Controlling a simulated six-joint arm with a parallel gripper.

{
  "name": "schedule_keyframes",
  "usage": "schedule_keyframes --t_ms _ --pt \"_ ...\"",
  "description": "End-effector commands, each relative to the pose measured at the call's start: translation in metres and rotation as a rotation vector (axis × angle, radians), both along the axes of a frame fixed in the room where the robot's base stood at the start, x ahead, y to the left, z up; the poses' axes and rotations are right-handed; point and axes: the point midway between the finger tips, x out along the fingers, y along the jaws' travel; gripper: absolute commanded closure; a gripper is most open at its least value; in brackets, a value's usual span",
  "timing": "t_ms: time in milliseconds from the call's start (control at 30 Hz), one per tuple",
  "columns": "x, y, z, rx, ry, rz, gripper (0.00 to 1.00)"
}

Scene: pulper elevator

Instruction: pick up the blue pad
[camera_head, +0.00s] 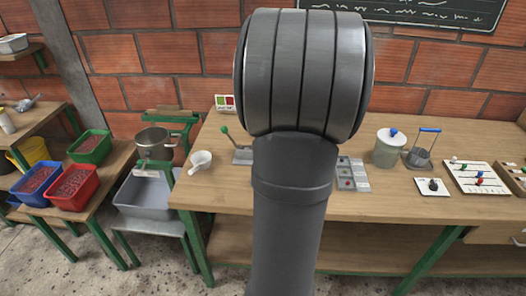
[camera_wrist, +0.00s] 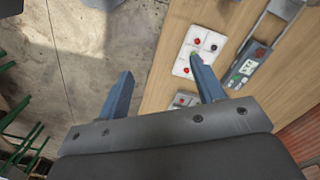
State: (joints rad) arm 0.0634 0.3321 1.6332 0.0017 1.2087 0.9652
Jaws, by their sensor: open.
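I cannot make out a blue pad in either view; my own arm hides the middle of the workbench in the head view. My gripper (camera_wrist: 161,70) shows in the wrist view with its two fingers wide apart, open and empty. It is above the edge of the wooden workbench (camera_wrist: 165,75), with concrete floor under the left finger. A white square plate with red and black knobs (camera_wrist: 200,48) lies on the bench beyond the right finger. A second, similar plate (camera_wrist: 184,99) is partly hidden behind that finger.
A grey control panel (camera_wrist: 248,65) lies near the plates. In the head view, a lidded jar (camera_head: 388,151), a blue-handled rack (camera_head: 420,152) and a board with coloured knobs (camera_head: 478,178) stand on the right. Bins (camera_head: 73,187) and a steel pot (camera_head: 155,143) are farther left.

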Motion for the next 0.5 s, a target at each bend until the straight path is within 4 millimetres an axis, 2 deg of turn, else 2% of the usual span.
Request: schedule_keyframes --t_ms 33,200,333,500 --pt "0.021 0.016 -0.004 -0.003 -0.002 -0.058 0.38" --pt "0.077 0.065 -0.016 -0.011 -0.016 -0.301 0.38" --pt "0.103 0.096 -0.026 -0.013 -0.024 -0.439 0.38" --pt "0.118 0.116 -0.032 -0.012 -0.029 -0.530 0.38"
